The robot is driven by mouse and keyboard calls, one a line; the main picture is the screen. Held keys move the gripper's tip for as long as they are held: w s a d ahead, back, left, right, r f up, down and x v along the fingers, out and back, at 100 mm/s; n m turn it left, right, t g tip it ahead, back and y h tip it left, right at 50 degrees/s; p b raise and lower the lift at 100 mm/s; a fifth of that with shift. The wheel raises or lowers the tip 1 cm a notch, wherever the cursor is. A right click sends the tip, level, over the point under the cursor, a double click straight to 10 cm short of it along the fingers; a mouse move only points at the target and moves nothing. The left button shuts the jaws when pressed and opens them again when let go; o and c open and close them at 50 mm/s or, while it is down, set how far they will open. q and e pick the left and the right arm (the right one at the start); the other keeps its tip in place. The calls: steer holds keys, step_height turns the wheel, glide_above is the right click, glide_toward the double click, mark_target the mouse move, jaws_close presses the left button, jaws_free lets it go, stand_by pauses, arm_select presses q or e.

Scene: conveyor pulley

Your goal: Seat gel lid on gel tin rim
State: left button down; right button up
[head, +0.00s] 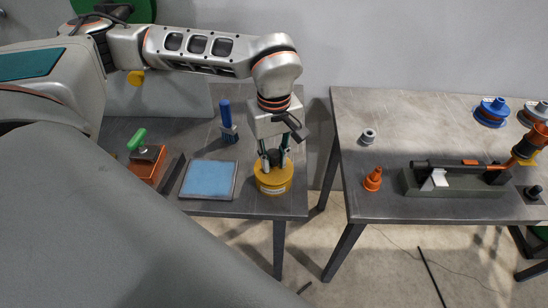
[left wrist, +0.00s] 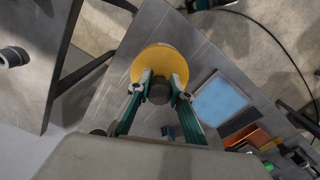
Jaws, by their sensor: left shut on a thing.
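The yellow gel tin (head: 273,187) with a pale label stands near the right front corner of the left table. The yellow gel lid (left wrist: 150,62) has a dark knob (left wrist: 159,91). My left gripper (head: 273,160) points down over the tin and is shut on the knob, one finger on each side, as the left wrist view (left wrist: 159,88) also shows. The lid is at the top of the tin; I cannot tell whether it sits flush on the rim. My right gripper is not in view.
A blue pad in a tray (head: 209,180) lies left of the tin, with a blue-handled brush (head: 228,122) behind and an orange box (head: 147,164) farther left. A gap separates the right table (head: 420,125), which bears an orange cone-shaped part (head: 373,179) and pulley parts.

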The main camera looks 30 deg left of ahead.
arm_select(q)
steer(key=shift+f, duration=0.4)
stand_by(0.7)
steer(key=c, duration=1.7)
jaws_free()
step_height(320, 180, up, 12)
steer(key=shift+r, duration=0.1)
steer(key=shift+s, duration=0.1)
